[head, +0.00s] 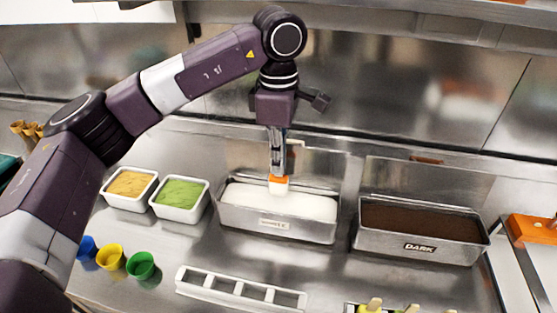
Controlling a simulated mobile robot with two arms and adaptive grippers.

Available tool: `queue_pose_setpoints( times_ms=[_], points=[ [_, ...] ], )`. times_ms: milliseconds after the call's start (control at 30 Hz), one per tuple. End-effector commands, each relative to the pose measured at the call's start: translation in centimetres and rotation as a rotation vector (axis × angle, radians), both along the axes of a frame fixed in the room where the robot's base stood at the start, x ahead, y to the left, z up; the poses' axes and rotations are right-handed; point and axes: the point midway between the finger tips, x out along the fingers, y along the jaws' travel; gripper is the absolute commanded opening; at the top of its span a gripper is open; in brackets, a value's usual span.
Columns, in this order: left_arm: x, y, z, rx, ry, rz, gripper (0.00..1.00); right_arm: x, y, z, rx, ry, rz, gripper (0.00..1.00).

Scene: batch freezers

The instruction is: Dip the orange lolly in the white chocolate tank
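My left gripper (278,163) points straight down above the white chocolate tank (272,224), shut on the orange lolly (279,179). The lolly hangs upright. Its upper part is orange and its lower part is white. I cannot tell whether its lower end touches the white surface or is just above it. The tank is a steel pan of smooth white liquid with a label on its front. My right gripper is not in view.
The dark tank (420,249) stands to the right. Two white tubs of yellow (128,203) and green (180,211) topping stand left. Small coloured cups (141,266), a slotted metal rack (240,296) and more lollies (373,305) are in front. A steel wall rises behind.

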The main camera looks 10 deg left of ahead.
Motion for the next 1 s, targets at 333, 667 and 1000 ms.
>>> queue_pose_setpoints(
  times_ms=[333,667,1000],
  points=[
    [0.0,0.0,2.7,0.0,-0.002,0.001,0.0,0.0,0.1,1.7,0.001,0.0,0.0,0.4],
    [0.0,0.0,5.1,-0.001,0.0,0.0,0.0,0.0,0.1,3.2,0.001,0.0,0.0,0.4],
    [0.0,0.0,5.0,0.0,0.0,0.0,0.0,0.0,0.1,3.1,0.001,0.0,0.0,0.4]
  ],
)
